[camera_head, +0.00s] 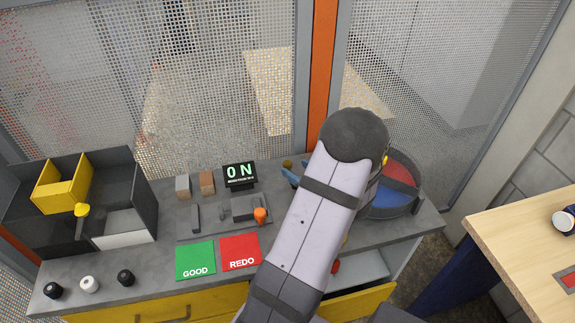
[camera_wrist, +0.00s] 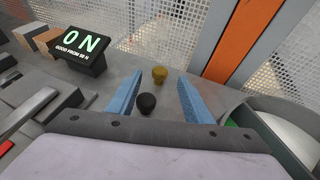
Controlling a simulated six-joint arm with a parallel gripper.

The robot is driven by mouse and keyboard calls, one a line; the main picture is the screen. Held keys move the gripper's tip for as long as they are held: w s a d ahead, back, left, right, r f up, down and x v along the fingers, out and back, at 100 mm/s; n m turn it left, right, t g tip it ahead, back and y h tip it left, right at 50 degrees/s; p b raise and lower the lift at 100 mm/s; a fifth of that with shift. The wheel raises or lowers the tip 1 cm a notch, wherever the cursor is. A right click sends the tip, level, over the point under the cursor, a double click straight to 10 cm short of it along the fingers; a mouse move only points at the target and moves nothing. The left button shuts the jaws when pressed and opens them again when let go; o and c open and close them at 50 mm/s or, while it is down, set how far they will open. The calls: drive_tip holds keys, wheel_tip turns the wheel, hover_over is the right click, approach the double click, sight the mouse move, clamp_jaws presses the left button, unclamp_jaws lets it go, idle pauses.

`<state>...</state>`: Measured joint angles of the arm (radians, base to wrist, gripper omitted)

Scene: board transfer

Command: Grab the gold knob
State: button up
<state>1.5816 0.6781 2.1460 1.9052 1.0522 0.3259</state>
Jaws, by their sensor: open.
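The gold knob (camera_wrist: 160,73) stands on the grey bench top in the wrist view, at the far end of the gap between my fingers. It also shows in the head view (camera_head: 287,164), just beyond the blue fingertip. My gripper (camera_wrist: 160,88) is open, with its two blue fingers on either side and nothing held. A black knob (camera_wrist: 146,104) lies nearer to me between the fingers, close to the left one. In the head view my gripper (camera_head: 289,177) is mostly hidden behind my own arm.
A lit display (camera_wrist: 80,42) reading "0 N" stands left of my gripper, with small blocks (camera_head: 206,182) beside it. A round divided bin (camera_head: 398,203) is at right. Green and red pads (camera_head: 195,259) lie in front. A mesh fence closes off the back.

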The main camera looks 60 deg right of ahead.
sight(288, 164)
drive_tip(key=shift+w+d+f+p, duration=0.15)
drive_tip(key=shift+w+p, duration=0.15)
drive_tip(key=shift+w, duration=0.15)
drive_tip(key=shift+p+x, duration=0.75)
drive_tip(key=shift+x, duration=1.35)
drive_tip(key=shift+c, duration=0.3)
drive_tip(key=c, duration=1.1)
